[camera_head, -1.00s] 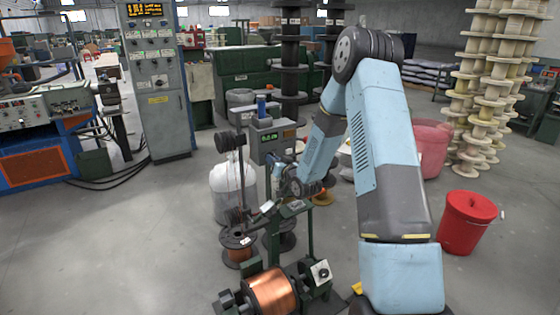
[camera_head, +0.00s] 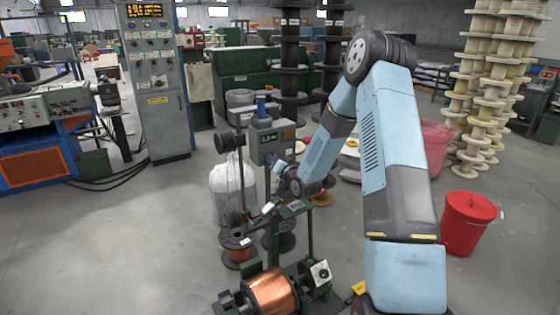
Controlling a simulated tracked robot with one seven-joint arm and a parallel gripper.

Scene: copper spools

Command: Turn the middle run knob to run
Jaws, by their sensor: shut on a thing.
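My gripper (camera_head: 278,168) is at the lower right of this box, small and partly covered by my own wrist. It is shut on what appears to be the middle run knob. The knob itself is hidden behind the gripper, so I cannot see which way it points.
A copper spool (camera_head: 271,293) lies on a winder in front, with a dial box (camera_head: 320,273) beside it. A red bucket (camera_head: 467,225) stands right of my arm. The floor at left is clear.

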